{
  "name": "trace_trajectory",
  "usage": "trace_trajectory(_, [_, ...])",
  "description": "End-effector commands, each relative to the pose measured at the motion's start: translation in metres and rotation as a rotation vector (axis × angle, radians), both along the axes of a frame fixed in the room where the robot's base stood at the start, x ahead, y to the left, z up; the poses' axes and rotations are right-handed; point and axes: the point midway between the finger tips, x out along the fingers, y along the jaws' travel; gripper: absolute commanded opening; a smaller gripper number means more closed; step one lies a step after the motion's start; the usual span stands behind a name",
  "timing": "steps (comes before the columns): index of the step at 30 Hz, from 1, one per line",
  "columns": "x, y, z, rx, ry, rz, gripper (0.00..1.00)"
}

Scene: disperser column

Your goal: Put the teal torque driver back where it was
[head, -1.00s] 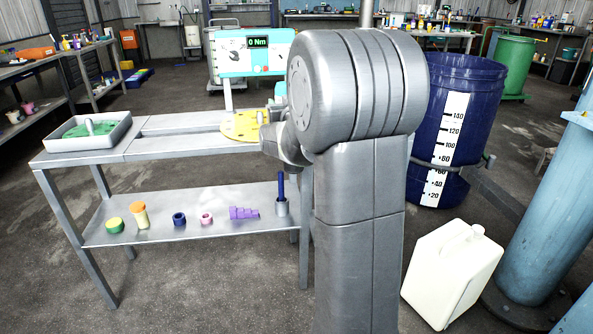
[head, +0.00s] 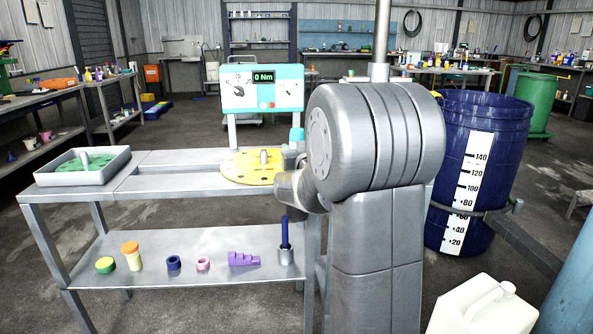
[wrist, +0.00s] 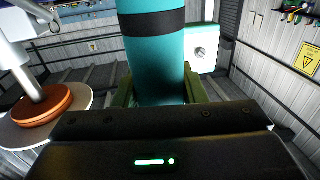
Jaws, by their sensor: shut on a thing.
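The teal torque driver (wrist: 155,60) fills the upper middle of the wrist view, a thick teal cylinder with a black band. My gripper (wrist: 158,92) is shut on it, one finger on each side. In the head view, a small teal end of the driver (head: 297,134) shows above my gripper (head: 293,150), just right of the yellow disc. My arm hides much of the gripper and driver there. The driver's lower end is hidden.
A torque display (head: 263,88) reading 0 Nm stands behind the table (head: 160,180). The yellow disc (head: 240,168) has a grey post. A tray (head: 85,178) with a green insert sits left. The lower shelf (head: 210,270) holds several small parts. A blue barrel (head: 452,190) stands right.

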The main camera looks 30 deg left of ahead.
Motion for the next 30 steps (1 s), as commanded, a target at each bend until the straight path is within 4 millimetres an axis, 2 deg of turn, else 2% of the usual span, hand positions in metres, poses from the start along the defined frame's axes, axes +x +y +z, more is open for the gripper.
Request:
trace_trajectory(8, [0.0,0.0,-0.042,0.0,0.0,0.0,0.1])
trace_trajectory(20, [0.0,0.0,-0.046,0.002,-0.002,0.0,0.1])
trace_trajectory(21, [0.0,0.0,-0.047,0.0,0.0,0.0,0.41])
trace_trajectory(24, [0.0,0.0,-0.046,0.0,0.0,0.0,0.59])
trace_trajectory(30, [0.0,0.0,-0.046,-0.001,0.001,0.0,0.59])
